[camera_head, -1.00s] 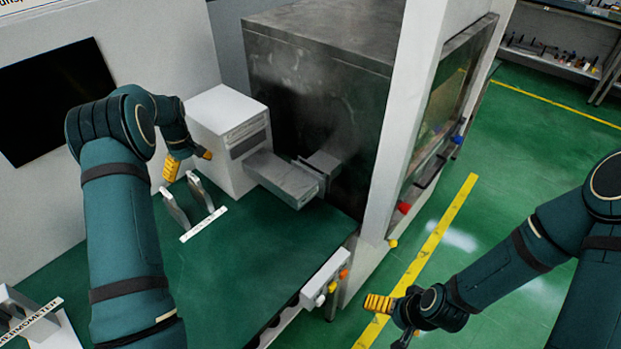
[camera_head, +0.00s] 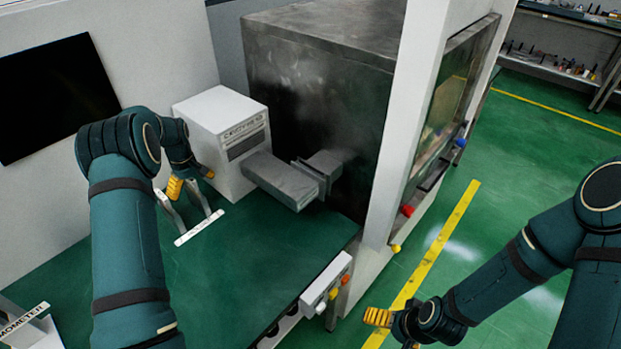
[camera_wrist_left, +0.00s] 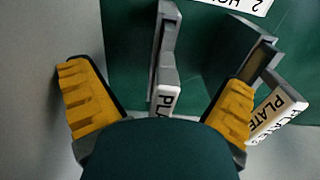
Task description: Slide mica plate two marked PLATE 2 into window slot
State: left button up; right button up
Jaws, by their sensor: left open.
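My left gripper (camera_head: 191,181) is open and empty, just above and behind the plate stand (camera_head: 200,227) on the green bench. In the left wrist view its yellow fingers (camera_wrist_left: 157,88) are spread either side of a grey upright (camera_wrist_left: 165,50) with a partly hidden white label starting "PLA". A second upright (camera_wrist_left: 245,65) stands by the right finger, near white labels reading "PLATE" (camera_wrist_left: 278,105). Their numbers are not readable, so I cannot tell which is PLATE 2. The likely window slot is the narrow gap at the grey flanges (camera_head: 309,176) of the waveguide. My right gripper (camera_head: 394,328) hangs over the floor, its jaw state unclear.
A white box (camera_head: 222,130) stands behind the stand, joined to the grey waveguide (camera_head: 280,180). The large dark metal cabinet (camera_head: 315,90) rises beyond it. A small button panel (camera_head: 326,284) is on the bench's front edge. The bench middle is clear.

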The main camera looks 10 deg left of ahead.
dwell(0.8)
pick_arm(q)
grip_shut()
jog(key=shift+r, duration=0.2)
dwell(0.4)
jog(key=shift+r+p, duration=1.55)
jog(key=shift+r, duration=1.3)
